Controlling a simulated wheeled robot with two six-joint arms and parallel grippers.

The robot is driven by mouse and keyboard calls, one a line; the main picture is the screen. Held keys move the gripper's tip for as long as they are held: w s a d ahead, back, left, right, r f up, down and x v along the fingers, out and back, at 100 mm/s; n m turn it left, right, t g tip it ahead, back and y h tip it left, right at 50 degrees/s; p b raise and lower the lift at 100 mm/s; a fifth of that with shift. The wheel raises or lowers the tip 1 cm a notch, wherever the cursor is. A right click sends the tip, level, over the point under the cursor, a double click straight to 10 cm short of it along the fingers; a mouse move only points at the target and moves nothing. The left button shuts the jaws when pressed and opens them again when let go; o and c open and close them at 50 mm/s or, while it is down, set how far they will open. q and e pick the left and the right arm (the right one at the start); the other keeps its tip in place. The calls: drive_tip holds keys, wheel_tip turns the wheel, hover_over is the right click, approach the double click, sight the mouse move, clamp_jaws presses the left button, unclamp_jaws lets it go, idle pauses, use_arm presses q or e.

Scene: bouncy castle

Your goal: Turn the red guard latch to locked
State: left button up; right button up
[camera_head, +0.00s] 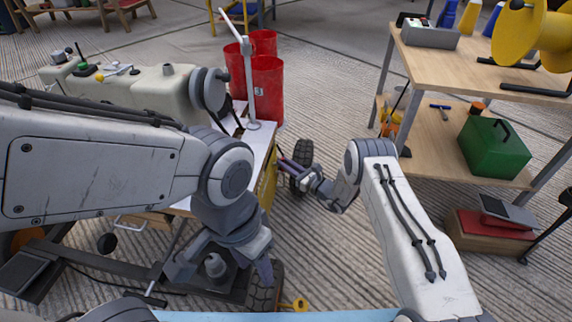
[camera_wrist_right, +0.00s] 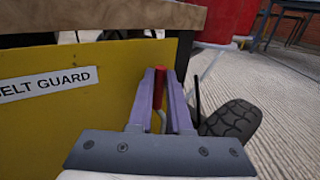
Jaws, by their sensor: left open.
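The red guard latch (camera_wrist_right: 158,88) is a short red upright handle in front of the yellow belt guard (camera_wrist_right: 105,108), near the guard's right end. In the right wrist view my right gripper (camera_wrist_right: 163,78) has its purple fingers on either side of the handle, close together and shut on it. In the head view the right gripper (camera_head: 290,166) reaches the yellow guard (camera_head: 268,180) at the bench's right side; the latch is hidden there. My left gripper (camera_head: 222,274) is open, pointing down at the lower front, with nothing held.
A black tyre (camera_head: 302,160) stands just right of the guard and shows close to my right gripper in the wrist view (camera_wrist_right: 232,122). Red bins (camera_head: 268,85) stand behind the bench. A wooden shelf (camera_head: 440,60) with a green toolbox (camera_head: 492,147) is at right.

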drive_tip(key=shift+f, duration=0.1)
clamp_jaws()
drive_tip(key=f+n+g+y+b, duration=0.1)
drive_tip(key=n+g+y+b, duration=0.1)
drive_tip(key=n+b, duration=0.4)
drive_tip(key=f+n+g+y+b, duration=0.1)
drive_tip(key=n+g+y+b, duration=0.1)
drive_tip(key=n+y+b, duration=0.3)
drive_tip(key=n+g+y+b, duration=0.2)
drive_tip(key=n+y+b, duration=0.1)
drive_tip(key=n+b, duration=0.6)
drive_tip(key=shift+s+f+n+y, duration=0.35)
drive_tip(key=shift+f+n+y, duration=0.05)
drive_tip(key=shift+n, duration=0.6)
drive_tip(key=shift+r+n+g+y+b, duration=0.15)
drive_tip(key=shift+n+g+y+b, duration=0.25)
drive_tip(key=shift+n+g+b, duration=0.9)
drive_tip(key=shift+t, duration=0.3)
drive_tip(key=o, duration=0.7)
unclamp_jaws()
